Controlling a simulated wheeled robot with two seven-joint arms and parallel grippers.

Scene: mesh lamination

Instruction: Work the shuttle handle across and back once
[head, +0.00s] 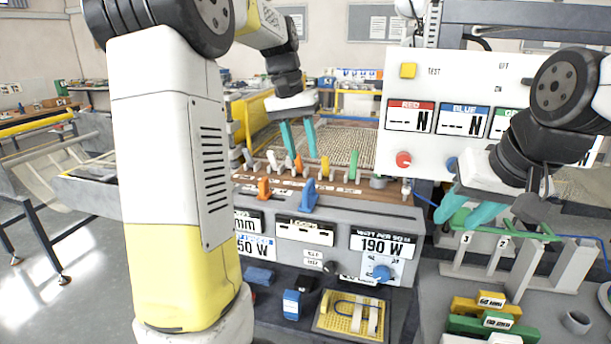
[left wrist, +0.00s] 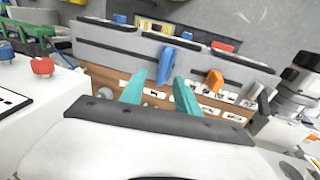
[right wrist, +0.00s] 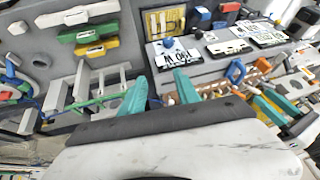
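No label reading shuttle is legible, so I cannot tell for sure which handle is the shuttle handle. A blue handle (head: 309,196) and an orange handle (head: 264,189) stand in slots on the front of the grey console (head: 340,215). In the left wrist view the blue handle (left wrist: 165,66) shows just beyond the fingers, and the orange handle (left wrist: 214,83) is to its right. My left gripper (head: 299,154) is open and empty, above and behind the row of levers. My right gripper (head: 462,216) is open and empty, near a green bar at the right.
Several coloured levers (head: 325,167) line the brown strip behind the handles. A white panel (head: 450,75) with a red button stands behind. The green bar (head: 508,230) on grey posts and yellow and green blocks (head: 487,305) are at the right. A blue knob (head: 381,272) is on the console front.

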